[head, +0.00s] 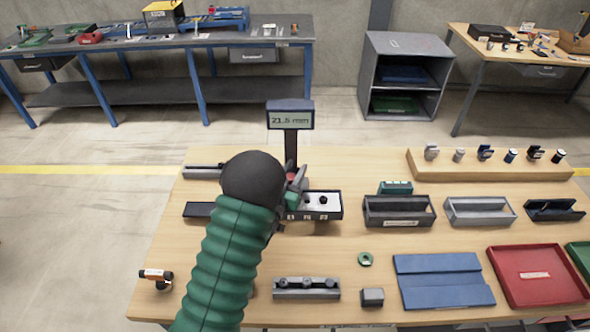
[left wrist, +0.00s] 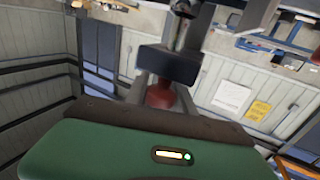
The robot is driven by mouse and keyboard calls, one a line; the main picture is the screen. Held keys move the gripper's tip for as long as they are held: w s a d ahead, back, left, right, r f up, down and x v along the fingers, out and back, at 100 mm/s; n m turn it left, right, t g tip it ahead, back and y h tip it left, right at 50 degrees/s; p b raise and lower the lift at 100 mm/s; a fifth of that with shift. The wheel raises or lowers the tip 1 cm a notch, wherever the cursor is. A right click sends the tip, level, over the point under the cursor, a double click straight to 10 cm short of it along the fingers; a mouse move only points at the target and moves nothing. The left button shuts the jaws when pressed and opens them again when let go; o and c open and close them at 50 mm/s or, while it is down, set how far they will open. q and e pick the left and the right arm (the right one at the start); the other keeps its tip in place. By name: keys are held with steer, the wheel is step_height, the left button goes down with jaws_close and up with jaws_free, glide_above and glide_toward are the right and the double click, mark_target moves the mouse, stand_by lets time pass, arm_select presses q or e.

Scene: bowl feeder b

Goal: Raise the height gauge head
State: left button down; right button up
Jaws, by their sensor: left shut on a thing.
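The height gauge stands near the back middle of the wooden table, with a dark upright column (head: 291,148) and a display (head: 290,119) on top that reads about 21.5 mm. My left gripper (head: 296,180) is at the column and is shut on the height gauge head (head: 291,177), of which a small red part shows. In the left wrist view the red part (left wrist: 160,97) sits beyond my green gripper body, below a dark block (left wrist: 168,65). My arm and gripper hide much of the head, so the exact grip is hard to see. My right gripper is out of view.
A dark base with a light plate (head: 322,202) lies beside my gripper. Grey trays (head: 398,221), a blue mat (head: 443,288), a red tray (head: 497,262) and a wooden rack (head: 420,168) stand to the right. A grey fixture (head: 306,294) is in front.

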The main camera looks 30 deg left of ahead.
arm_select(q)
step_height(320, 180, up, 5)
steer(key=shift+f+p, duration=0.2)
steer(key=shift+p, duration=0.95)
steer(key=shift+a+f, duration=0.1)
steer(key=c, duration=1.1)
jaws_free()
steer(key=shift+o, duration=0.2)
steer(key=shift+s, duration=0.1)
steer(key=shift+f, duration=0.1)
